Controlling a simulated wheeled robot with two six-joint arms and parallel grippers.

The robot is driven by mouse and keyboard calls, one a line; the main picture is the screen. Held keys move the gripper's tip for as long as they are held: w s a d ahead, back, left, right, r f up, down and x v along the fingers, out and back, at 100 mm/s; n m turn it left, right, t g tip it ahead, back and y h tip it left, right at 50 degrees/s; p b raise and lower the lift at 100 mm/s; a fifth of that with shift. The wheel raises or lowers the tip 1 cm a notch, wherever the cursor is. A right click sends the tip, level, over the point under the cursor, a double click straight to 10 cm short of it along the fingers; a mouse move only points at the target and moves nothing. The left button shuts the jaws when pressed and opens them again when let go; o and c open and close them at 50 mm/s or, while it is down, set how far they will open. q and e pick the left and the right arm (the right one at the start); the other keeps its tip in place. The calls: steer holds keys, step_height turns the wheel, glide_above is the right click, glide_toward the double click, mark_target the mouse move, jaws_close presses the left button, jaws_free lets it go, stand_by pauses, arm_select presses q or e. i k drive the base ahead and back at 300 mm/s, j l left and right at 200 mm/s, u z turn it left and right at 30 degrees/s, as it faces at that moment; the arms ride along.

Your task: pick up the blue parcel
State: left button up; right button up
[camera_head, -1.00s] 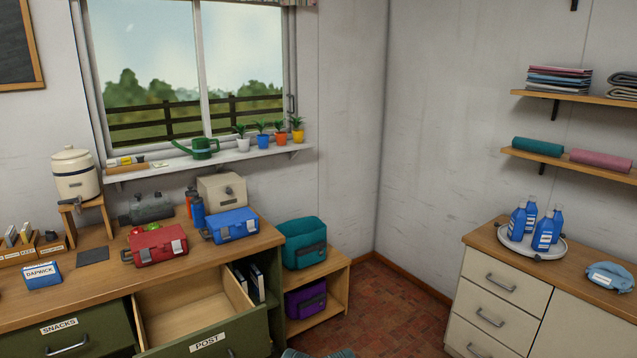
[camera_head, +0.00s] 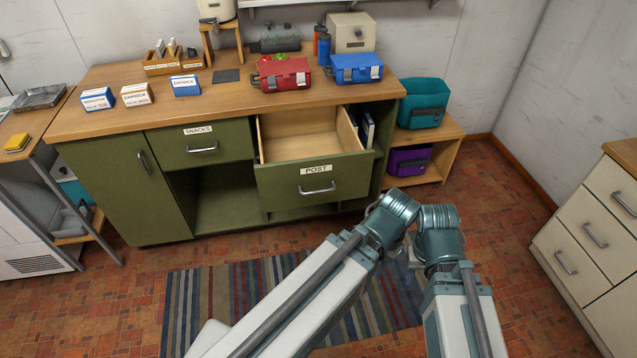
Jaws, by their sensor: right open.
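Two small boxes with blue lower parts and white tops stand on the wooden counter. One blue parcel (camera_head: 185,86) bears a label on its front and is near a dark flat square. Another blue parcel (camera_head: 97,99) stands at the counter's left end. I cannot tell which of them is meant. My right arm reaches in from the bottom and folds at the centre right, above the floor. The fingers of its gripper are hard to make out. It is open and well apart from both parcels. My left gripper is not in view.
A brown parcel (camera_head: 137,95) stands between the blue ones. A red case (camera_head: 283,75) and a blue case (camera_head: 356,69) sit farther right. The POST drawer (camera_head: 312,185) is pulled out and looks empty. A striped rug (camera_head: 235,290) lies in front. White drawers (camera_head: 590,225) stand right.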

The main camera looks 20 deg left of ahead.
mark_target(93, 101)
steer(key=u, duration=2.1)
steer(key=i+j+z, duration=0.1)
steer(key=z, duration=0.75)
steer(key=i+j+z, duration=0.15)
steer(key=j+z, duration=0.15)
steer(key=j, duration=0.2)
steer(key=i+j+z, duration=0.1)
steer(key=j+z, duration=0.25)
steer(key=j, duration=0.15)
steer(key=j+z, duration=0.3)
steer(key=j, duration=0.25)
steer(key=j+z, duration=0.1)
steer(key=j, duration=1.25)
steer(key=j+z, duration=0.15)
steer(key=j, duration=1.2)
steer(key=k+j+z, duration=0.1)
steer(key=j, duration=1.25)
